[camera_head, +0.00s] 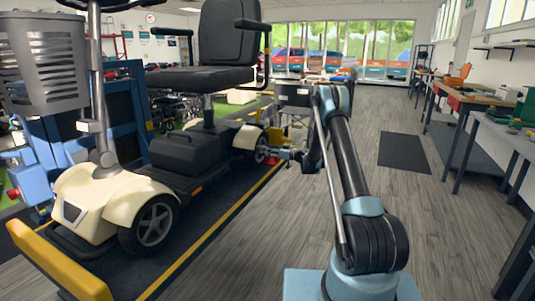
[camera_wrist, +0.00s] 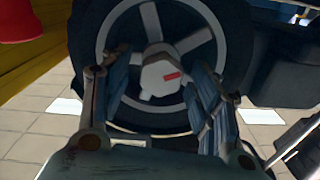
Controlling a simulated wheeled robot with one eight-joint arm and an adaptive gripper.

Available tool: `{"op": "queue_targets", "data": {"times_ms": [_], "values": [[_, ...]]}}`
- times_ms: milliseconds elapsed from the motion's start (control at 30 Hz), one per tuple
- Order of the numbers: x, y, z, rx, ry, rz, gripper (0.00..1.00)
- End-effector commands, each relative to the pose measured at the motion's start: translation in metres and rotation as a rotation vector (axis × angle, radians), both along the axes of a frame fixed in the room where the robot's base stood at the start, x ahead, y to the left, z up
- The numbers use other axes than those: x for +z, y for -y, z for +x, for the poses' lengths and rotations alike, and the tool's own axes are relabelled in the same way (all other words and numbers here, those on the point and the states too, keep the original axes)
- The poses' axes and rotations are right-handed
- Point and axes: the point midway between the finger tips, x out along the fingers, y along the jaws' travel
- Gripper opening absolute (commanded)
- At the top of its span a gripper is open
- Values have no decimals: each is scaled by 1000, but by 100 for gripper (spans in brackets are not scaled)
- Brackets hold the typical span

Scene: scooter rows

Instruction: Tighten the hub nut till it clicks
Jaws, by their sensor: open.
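The hub nut (camera_wrist: 160,75) is a pale, faceted piece with a red mark at the centre of the scooter's wheel (camera_wrist: 150,22) in the wrist view. Grey spokes and a dark tyre surround it. My gripper (camera_wrist: 156,66) is open, with one finger to each side of the nut. Whether the fingers touch it, I cannot tell. In the head view my gripper (camera_head: 284,155) is beside the scooter's rear wheel (camera_head: 261,149). The nut is too small to make out there. The cream and black scooter (camera_head: 150,185) stands upright on a dark platform.
A yellow bar (camera_head: 55,262) edges the platform at the front left. A yellow stripe runs along its right side. In the wrist view a red object (camera_wrist: 18,22) shows at the upper left. Workbenches (camera_head: 470,105) line the right wall. The wooden floor between is clear around a dark mat (camera_head: 403,152).

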Motion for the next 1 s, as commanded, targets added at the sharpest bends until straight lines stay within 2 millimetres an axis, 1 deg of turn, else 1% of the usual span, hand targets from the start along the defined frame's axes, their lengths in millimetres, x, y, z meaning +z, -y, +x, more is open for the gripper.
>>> {"op": "queue_targets", "data": {"times_ms": [100,133,167,200,267,300,333,667,867,1000], "values": [[0,0,0,0,0,0,56],[0,0,0,0,0,0,54],[0,0,0,0,0,0,47],[0,0,0,0,0,0,38],[0,0,0,0,0,0,24],[0,0,0,0,0,0,15],[0,0,0,0,0,0,12],[0,0,0,0,-25,9,12],[0,1,1,-1,-112,41,12],[0,1,1,-1,-212,78,12]]}}
